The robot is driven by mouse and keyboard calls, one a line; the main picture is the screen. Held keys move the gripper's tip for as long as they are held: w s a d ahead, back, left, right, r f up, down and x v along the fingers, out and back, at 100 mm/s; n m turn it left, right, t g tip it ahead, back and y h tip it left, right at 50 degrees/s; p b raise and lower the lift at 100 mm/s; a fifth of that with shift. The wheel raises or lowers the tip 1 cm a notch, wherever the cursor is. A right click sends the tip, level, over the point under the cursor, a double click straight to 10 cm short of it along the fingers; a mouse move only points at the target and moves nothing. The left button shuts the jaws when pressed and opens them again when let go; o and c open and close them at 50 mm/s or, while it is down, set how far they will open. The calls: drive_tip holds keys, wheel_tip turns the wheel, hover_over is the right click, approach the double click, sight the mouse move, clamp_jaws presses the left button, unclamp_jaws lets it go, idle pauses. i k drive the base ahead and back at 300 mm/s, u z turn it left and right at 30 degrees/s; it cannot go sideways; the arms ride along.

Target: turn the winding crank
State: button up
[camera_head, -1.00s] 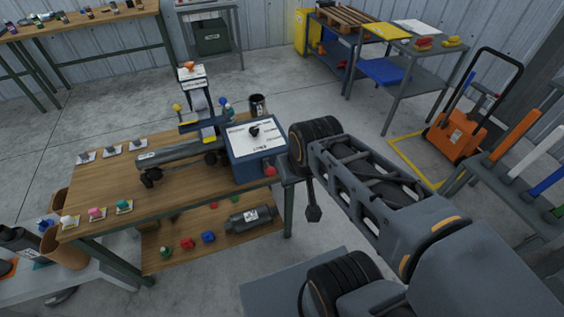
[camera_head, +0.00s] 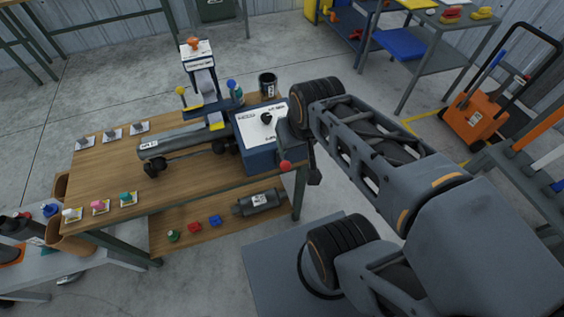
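The blue box (camera_head: 259,158) with a white top and a black knob stands on the right end of the wooden workbench. A red ball knob (camera_head: 286,166), seemingly the winding crank's handle, shows at the box's right side. The rest of the crank is hidden or hard to make out behind my arm. My gripper (camera_head: 290,146) is at the end of my arm, close to the box's right side and just above the red knob. Its fingers are small, dark and partly hidden, so I cannot tell whether they touch the knob or are open.
A grey muffler pipe (camera_head: 185,142) lies on the wooden workbench (camera_head: 190,180), left of the box. A dark can (camera_head: 267,84) stands behind the box. Coloured pieces and another muffler (camera_head: 258,203) sit on the lower shelf. An orange cart (camera_head: 473,122) stands at right.

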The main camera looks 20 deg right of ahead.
sight(284, 166)
drive_tip(key=z, duration=1.4)
drive_tip(key=k, duration=0.95)
drive_tip(key=u, duration=1.2)
